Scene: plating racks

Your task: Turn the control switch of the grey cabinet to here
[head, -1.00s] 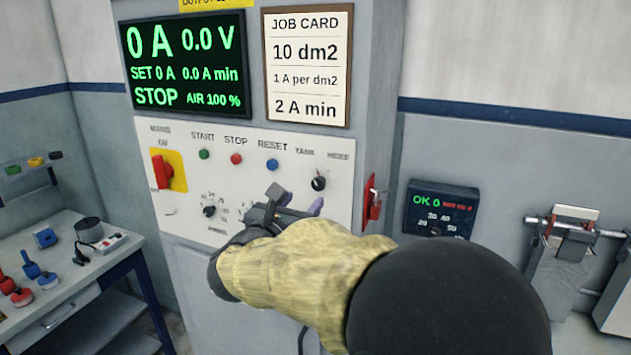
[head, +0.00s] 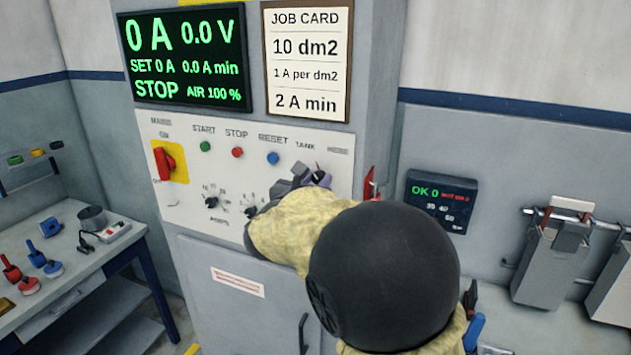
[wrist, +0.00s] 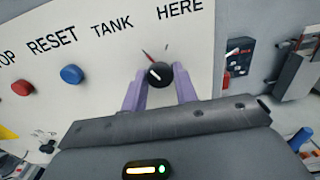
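The grey cabinet (head: 205,262) carries a white control panel (head: 340,187). Its black control switch (wrist: 159,75) is at the panel's right, below the words TANK and HERE in the wrist view. A red line beside the switch slants up-left toward TANK; a small mark stands on the HERE side. A white mark shows on the knob. My gripper (wrist: 159,84) has its two purple fingers apart, one at each side of the switch; I cannot tell whether they touch it. In the head view, my gripper (head: 303,177) is at the panel and partly hides the switch.
The red mains switch (head: 165,160) and the green, red and blue buttons are left of my gripper. A red handle (head: 369,184) sticks out at the cabinet's right edge. A wall box (head: 440,203) is further right. A workbench (head: 75,262) stands at left.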

